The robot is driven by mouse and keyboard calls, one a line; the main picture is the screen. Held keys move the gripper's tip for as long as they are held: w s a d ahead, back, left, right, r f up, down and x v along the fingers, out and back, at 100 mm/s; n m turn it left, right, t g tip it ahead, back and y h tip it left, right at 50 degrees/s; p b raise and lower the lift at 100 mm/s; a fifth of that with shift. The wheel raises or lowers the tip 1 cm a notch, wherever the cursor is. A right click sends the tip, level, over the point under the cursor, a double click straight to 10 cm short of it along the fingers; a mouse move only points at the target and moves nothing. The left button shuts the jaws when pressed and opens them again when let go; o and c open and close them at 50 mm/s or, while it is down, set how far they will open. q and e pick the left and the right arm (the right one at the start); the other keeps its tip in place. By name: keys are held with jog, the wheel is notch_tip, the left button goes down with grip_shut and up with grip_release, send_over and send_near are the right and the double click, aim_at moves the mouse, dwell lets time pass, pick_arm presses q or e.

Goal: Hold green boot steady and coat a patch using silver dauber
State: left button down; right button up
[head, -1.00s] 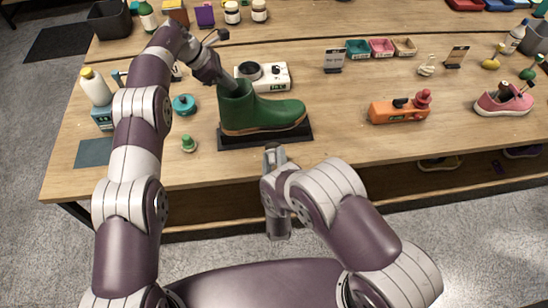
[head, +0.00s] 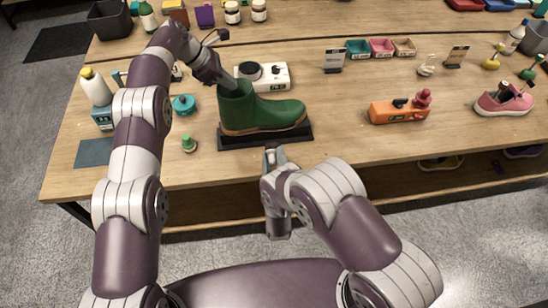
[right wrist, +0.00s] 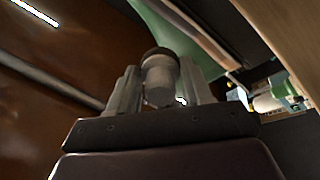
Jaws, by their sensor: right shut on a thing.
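The green boot (head: 262,112) stands upright on a dark flat stand (head: 265,137) near the front edge of the table, toe to the right. My left gripper (head: 229,84) reaches down to the top of its shaft; its fingertips are hidden, so its jaws cannot be judged. My right gripper (head: 273,155) is low in front of the boot, at the table's front edge. In the right wrist view its fingers are shut on the silver dauber (right wrist: 158,80), a silver cylinder with a dark tip. The boot's green side (right wrist: 183,30) shows beyond it; contact cannot be told.
A white device (head: 275,76) stands behind the boot. A teal round container (head: 184,104) and a small green-topped item (head: 189,144) stand left of it. An orange tool (head: 400,109) and a pink sneaker (head: 503,100) lie to the right. The tabletop between boot and orange tool is clear.

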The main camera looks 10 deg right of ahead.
pick_arm(q)
jog(key=shift+f, duration=3.25)
dwell(1.8)
pick_arm(e)
jog(key=shift+w+a+f, duration=0.1)
jog(key=shift+w+a, duration=1.1)
jog(key=shift+a, duration=0.3)
jog(key=shift+w+a+f, duration=0.1)
jog(key=shift+w+a, duration=1.1)
jog(key=shift+a, duration=0.3)
jog(key=shift+w, duration=1.15)
jog(key=shift+d+r, duration=0.15)
jog(key=shift+d, duration=1.8)
